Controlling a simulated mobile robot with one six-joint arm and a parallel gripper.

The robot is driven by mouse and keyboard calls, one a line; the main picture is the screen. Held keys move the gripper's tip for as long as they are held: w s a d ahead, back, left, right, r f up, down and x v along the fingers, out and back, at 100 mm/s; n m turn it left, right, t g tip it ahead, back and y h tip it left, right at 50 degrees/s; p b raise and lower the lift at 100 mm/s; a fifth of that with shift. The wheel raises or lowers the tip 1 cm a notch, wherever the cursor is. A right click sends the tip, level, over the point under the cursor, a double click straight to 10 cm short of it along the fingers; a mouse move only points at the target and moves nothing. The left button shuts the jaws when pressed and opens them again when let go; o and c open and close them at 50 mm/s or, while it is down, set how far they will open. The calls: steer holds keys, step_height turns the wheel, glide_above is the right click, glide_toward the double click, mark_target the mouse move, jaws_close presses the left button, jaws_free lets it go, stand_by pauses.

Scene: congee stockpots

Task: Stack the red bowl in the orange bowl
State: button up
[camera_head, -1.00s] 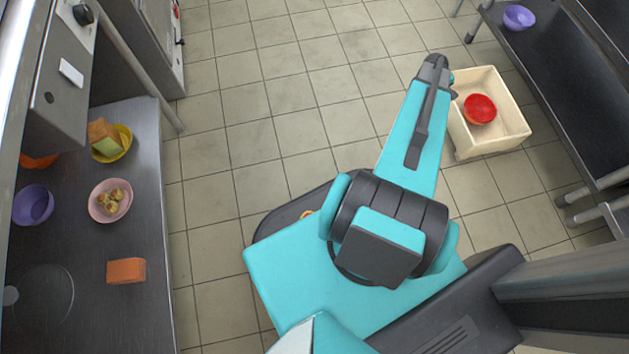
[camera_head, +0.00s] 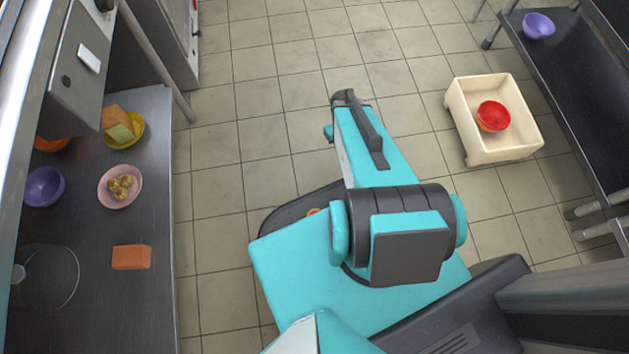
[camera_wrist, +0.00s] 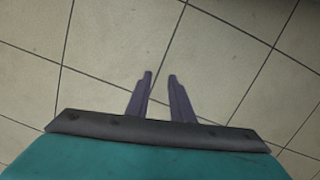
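The red bowl (camera_head: 493,116) sits inside a cream crate (camera_head: 467,132) on the floor at the right in the head view. The orange bowl (camera_head: 52,144) is at the far left on the steel counter, partly hidden by the appliance box. My gripper (camera_wrist: 160,76) shows in the wrist view with its two fingers apart and bare tiled floor between and beyond them. It is open and empty. In the head view my arm points up over the floor, between the counter and the crate, and its fingers are hidden.
The counter (camera_head: 95,320) also holds a purple bowl (camera_head: 44,187), a yellow bowl (camera_head: 124,130) with blocks, a pink bowl (camera_head: 120,187) with food and an orange block (camera_head: 131,257). A dark bench (camera_head: 570,75) with a purple bowl (camera_head: 538,26) stands right. The middle floor is clear.

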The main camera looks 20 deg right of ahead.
steer(key=shift+g, duration=0.7)
steer(key=s+a, duration=0.1)
steer(key=a, duration=0.2)
steer(key=s+a, duration=0.2)
steer(key=a, duration=0.2)
steer(key=s+a+f, duration=0.1)
steer(key=s+a, duration=0.1)
steer(key=a, duration=0.1)
steer(key=shift+s+a, duration=0.25)
steer(key=shift+a, duration=0.15)
steer(key=shift+g, duration=0.7)
steer(key=s+a, duration=0.6)
steer(key=a, duration=0.1)
steer(key=shift+s+f, duration=0.15)
steer(key=shift+s, duration=0.1)
